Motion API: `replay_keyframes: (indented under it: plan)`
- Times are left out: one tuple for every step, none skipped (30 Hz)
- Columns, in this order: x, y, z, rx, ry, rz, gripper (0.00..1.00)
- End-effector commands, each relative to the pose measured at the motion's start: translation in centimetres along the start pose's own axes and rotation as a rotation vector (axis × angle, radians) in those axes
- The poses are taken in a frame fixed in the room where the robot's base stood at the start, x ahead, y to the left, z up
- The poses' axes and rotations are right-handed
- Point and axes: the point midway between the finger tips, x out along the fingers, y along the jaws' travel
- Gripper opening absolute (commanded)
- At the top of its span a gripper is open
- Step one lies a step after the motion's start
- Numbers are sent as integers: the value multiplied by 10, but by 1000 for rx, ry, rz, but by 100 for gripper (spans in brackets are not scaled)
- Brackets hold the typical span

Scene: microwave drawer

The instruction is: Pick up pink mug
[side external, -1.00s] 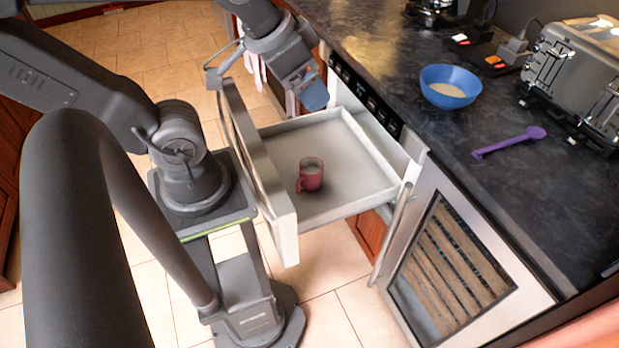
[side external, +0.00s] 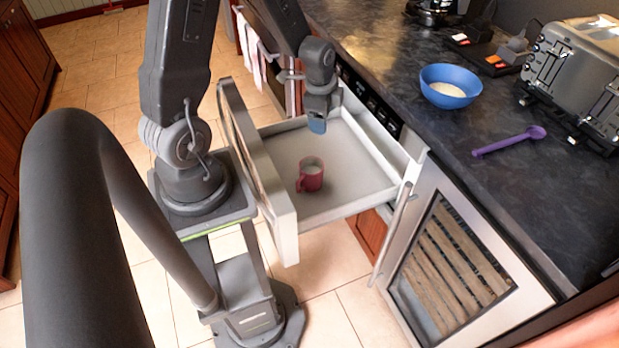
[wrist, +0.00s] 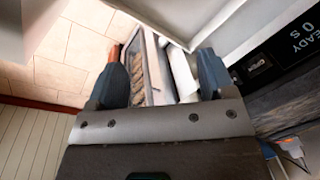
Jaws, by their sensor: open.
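The pink mug (side external: 311,175) stands upright inside the open white drawer (side external: 350,197), near the drawer's front panel. My gripper (side external: 317,126) hangs above the drawer, behind the mug and higher than it, apart from it. In the wrist view my gripper (wrist: 160,80) has its two blue-grey fingers wide apart with nothing held between them. The mug cannot be made out in the wrist view.
The drawer's tall front panel (side external: 258,170) and side walls surround the mug. The dark counter (side external: 400,60) holds a blue bowl (side external: 449,86), a purple spoon (side external: 508,141) and a toaster (side external: 580,75). A glass-fronted cabinet (side external: 450,270) stands right of the drawer.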

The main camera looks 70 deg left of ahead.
Motion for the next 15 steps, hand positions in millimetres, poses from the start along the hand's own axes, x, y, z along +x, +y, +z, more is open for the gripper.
replay_keyframes:
  plan:
    - [25,-1,14,39,-16,33,76]
    - [38,-2,20,69,-20,46,76]
    - [54,-2,28,107,-25,62,76]
    - [65,-1,35,133,-28,74,76]
    - [75,0,40,160,-29,85,76]
    - [88,2,48,190,-31,98,76]
    - [96,4,52,212,-31,108,76]
    - [104,5,57,231,-31,115,76]
    - [113,7,62,254,-30,124,76]
    - [118,8,65,268,-29,130,76]
    - [123,10,67,280,-29,134,76]
    - [127,11,70,294,-28,139,76]
    - [130,12,71,301,-27,142,76]
    - [132,13,72,307,-27,144,76]
    - [135,14,73,312,-27,145,76]
